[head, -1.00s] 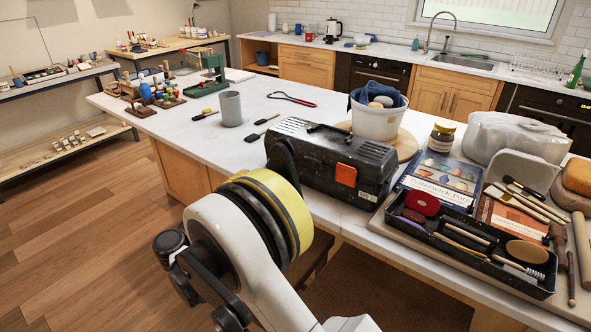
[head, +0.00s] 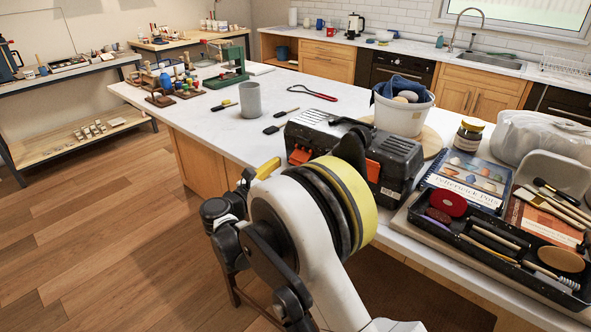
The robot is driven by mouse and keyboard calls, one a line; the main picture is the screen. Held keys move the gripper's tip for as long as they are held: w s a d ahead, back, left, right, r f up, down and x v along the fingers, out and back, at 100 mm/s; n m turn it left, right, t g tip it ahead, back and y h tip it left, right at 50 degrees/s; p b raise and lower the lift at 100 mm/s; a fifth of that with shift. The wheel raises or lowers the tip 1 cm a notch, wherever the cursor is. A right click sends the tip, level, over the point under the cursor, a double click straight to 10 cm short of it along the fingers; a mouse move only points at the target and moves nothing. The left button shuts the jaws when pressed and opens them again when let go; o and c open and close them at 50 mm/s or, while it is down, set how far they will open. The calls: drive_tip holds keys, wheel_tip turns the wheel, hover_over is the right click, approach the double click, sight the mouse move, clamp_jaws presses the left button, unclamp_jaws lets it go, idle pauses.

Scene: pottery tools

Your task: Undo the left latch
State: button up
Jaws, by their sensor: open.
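The black toolbox (head: 400,150) stands on the white worktop, speckled and scuffed, its front towards me. Its orange left latch (head: 300,156) shows at the left of the front face. The orange right latch (head: 372,171) shows just right of my arm. My gripper (head: 351,147) shows only as a dark part in front of the middle of the toolbox, between the two latches. My own arm hides most of it, and its fingertips are not clear. I see nothing held in it. Whether it touches the toolbox cannot be told.
A bucket with a blue cloth (head: 402,105) stands behind the toolbox. A black tool tray (head: 470,232) and a book (head: 466,178) lie close on its right. A grey cup (head: 250,99) and small tools lie behind left. The worktop left of the toolbox is mostly clear.

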sight(295, 164)
drive_tip(key=shift+b+x, duration=0.3)
drive_tip(key=shift+x, duration=1.25)
